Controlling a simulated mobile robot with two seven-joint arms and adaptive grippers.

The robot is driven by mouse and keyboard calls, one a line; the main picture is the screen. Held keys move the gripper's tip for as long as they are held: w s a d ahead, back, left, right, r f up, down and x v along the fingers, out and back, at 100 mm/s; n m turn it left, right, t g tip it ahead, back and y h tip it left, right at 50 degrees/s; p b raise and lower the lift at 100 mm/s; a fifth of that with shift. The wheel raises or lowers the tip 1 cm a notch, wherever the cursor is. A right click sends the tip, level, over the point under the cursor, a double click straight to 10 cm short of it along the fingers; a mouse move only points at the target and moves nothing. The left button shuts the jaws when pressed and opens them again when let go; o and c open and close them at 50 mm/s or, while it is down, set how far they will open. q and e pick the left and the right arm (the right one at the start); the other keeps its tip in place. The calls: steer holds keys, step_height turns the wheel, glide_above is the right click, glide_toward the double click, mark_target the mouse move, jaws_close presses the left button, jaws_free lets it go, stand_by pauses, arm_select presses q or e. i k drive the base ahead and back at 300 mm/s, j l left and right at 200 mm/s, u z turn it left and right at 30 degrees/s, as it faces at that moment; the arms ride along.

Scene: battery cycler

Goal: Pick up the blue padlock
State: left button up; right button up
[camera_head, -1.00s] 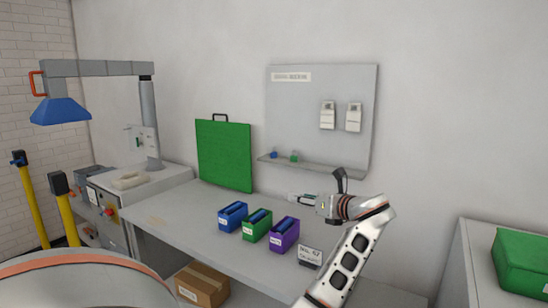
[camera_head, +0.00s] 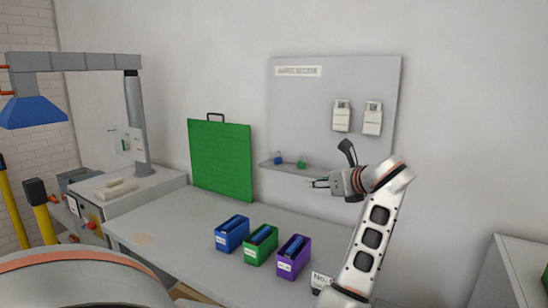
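The small blue padlock (camera_head: 278,160) sits at the left end of the narrow shelf (camera_head: 320,172) under the grey wall board. A small green padlock (camera_head: 301,163) stands just to its right. My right gripper (camera_head: 313,183) reaches in from the right, its fingers pointing left. It appears open and empty, in front of and slightly below the shelf, to the right of the blue padlock and apart from it. My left gripper is not in view.
Two white boxes (camera_head: 342,116) hang on the board. Blue (camera_head: 231,235), green (camera_head: 260,245) and purple (camera_head: 292,260) bins stand on the grey table (camera_head: 185,225). A green panel (camera_head: 220,160) leans on the wall. The table's left part is mostly clear.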

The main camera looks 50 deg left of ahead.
mark_target(277, 160)
steer(key=i+j, duration=0.1)
steer(key=j, duration=0.2)
steer(key=i+j, duration=0.1)
steer(key=j, duration=0.25)
steer(key=i+j, duration=0.1)
steer(key=j, duration=0.2)
steer(key=i+j, duration=0.1)
steer(key=j, duration=0.2)
